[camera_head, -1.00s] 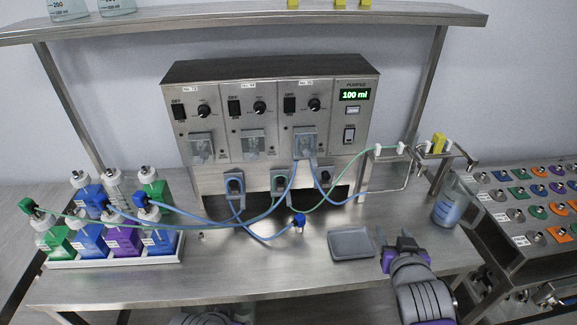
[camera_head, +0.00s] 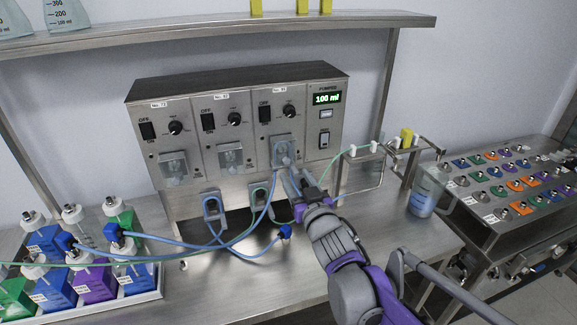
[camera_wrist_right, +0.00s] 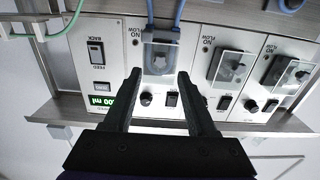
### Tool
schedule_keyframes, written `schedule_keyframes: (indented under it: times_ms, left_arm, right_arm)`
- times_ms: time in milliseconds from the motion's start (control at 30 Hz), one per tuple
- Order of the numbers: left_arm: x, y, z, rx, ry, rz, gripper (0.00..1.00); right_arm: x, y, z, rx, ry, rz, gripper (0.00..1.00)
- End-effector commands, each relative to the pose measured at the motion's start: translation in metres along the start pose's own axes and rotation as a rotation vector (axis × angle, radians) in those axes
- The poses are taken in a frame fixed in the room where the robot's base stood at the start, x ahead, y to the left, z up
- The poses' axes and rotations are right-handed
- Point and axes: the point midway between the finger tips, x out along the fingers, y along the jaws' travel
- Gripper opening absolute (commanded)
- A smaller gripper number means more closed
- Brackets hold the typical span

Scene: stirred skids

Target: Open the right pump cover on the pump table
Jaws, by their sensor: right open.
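The pump unit (camera_head: 240,170) stands on the steel table with three pump heads in a row. The right pump cover (camera_head: 281,148) is a clear flap over the right pump head and appears closed, with blue tubing below it. It also shows in the right wrist view (camera_wrist_right: 160,56), where the picture is upside down. My right gripper (camera_head: 297,181) is just below and in front of this cover. In the right wrist view its open, empty fingers (camera_wrist_right: 159,75) straddle the line of the cover; contact cannot be told. My left gripper is out of view.
The middle cover (camera_head: 231,156) and left cover (camera_head: 174,165) sit beside it. Blue and green tubes cross the table front. A bottle rack (camera_head: 150,297) stands left. A beaker (camera_head: 424,194) and a tube stand (camera_head: 362,172) are right. An overhead shelf (camera_head: 210,37) spans above.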

Motion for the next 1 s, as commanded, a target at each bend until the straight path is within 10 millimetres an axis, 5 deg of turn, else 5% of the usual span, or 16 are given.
schedule_keyframes:
  times_ms: [300,733,1000]
  left_arm:
    - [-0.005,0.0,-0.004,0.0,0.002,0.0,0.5]
    - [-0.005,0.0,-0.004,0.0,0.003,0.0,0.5]
    - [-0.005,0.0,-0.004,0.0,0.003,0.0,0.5]
  right_arm:
    - [0.048,0.0,0.0,0.001,-0.001,0.001,0.57]
    - [0.057,0.0,0.001,0.001,-0.001,0.001,0.57]
    - [0.057,0.0,0.0,0.001,-0.001,0.001,0.08]
